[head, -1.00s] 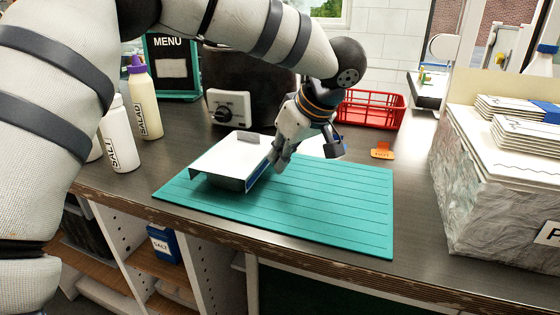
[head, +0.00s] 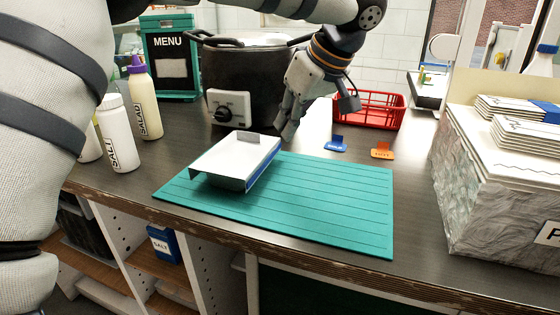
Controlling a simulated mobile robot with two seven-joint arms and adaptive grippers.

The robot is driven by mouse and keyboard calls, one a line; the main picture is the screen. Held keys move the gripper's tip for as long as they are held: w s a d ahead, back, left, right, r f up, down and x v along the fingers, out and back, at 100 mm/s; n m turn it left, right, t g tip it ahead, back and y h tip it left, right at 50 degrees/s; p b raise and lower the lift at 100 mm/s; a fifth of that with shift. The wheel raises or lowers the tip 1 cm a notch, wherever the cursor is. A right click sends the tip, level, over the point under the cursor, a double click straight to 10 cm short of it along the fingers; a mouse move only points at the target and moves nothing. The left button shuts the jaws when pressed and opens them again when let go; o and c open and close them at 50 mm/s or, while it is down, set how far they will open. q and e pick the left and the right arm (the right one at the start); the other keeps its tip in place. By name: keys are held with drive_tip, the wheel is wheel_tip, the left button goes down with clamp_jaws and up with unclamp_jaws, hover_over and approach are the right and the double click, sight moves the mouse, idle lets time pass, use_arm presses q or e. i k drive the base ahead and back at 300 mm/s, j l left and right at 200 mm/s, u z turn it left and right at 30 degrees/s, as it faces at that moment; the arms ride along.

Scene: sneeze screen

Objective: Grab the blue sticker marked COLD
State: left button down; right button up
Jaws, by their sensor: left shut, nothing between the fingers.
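The small blue sticker (head: 336,145) lies on the dark counter just behind the teal mat, left of a small orange sticker (head: 382,152). Its lettering is too small to read. My left gripper (head: 288,130) reaches in from above, shut and empty. Its fingertips point down, to the left of the blue sticker and apart from it, near the back of the white tray-like piece. My right gripper is not in view.
The white tray-like piece (head: 232,160) rests on the teal mat (head: 330,205). A dark cooker (head: 240,80) stands behind it, and a red basket (head: 370,110) stands behind the stickers. Bottles are at left. A box with stacked menus (head: 500,190) is at right.

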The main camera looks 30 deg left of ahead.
sight(337, 145)
drive_tip(key=k, duration=1)
